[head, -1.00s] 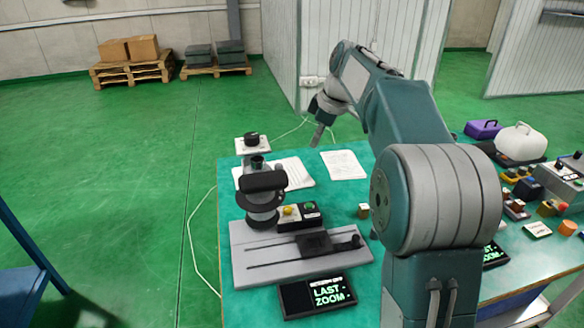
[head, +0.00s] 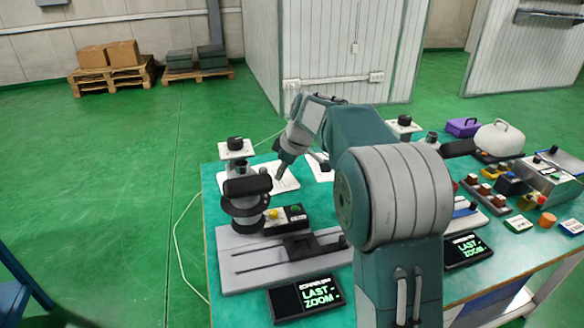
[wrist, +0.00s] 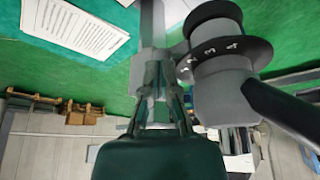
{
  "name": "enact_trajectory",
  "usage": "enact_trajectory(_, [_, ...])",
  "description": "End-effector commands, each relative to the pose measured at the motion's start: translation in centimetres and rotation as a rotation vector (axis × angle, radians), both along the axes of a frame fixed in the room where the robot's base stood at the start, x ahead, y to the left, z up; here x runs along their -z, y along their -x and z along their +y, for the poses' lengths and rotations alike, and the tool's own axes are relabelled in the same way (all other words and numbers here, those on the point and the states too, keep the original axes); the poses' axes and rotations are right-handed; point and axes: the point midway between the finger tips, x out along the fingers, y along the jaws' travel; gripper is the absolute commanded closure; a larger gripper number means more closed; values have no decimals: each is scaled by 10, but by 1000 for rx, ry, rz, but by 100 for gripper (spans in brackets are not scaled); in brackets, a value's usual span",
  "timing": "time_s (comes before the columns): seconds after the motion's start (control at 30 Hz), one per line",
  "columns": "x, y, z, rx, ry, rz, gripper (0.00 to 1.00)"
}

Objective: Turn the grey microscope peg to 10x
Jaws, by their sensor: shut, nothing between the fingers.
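A microscope (head: 246,205) with a dark eyepiece head and a dark round ring stands on a grey slotted base (head: 245,262) at the table's left. My gripper (head: 279,176) is just right of its upper part in the head view. In the wrist view the microscope (wrist: 222,95) is close on the right, with a dark disc (wrist: 225,60) bearing small white marks. My gripper (wrist: 157,70) is shut and empty, its tips in front of a light grey upright part. I cannot tell whether they touch it, nor pick out the peg or its setting.
A display (head: 306,298) reading "LAST - ZOOM" lies in front of the base. A button box (head: 285,219) with yellow and green buttons sits beside the microscope. Paper sheets (wrist: 75,25) lie behind. A second microscope (head: 404,126) is partly hidden by my arm. Many small items crowd the right.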

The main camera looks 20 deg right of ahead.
Motion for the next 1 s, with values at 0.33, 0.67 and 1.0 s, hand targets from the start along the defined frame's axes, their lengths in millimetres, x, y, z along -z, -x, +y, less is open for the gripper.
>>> enact_trajectory(0.33, [0, -10, 13, 1, 0, 2, 100])
enact_trajectory(0.67, [1, -17, 19, -57, 0, 3, 100])
enact_trajectory(1.0, [0, -25, 27, -133, -2, 1, 100])
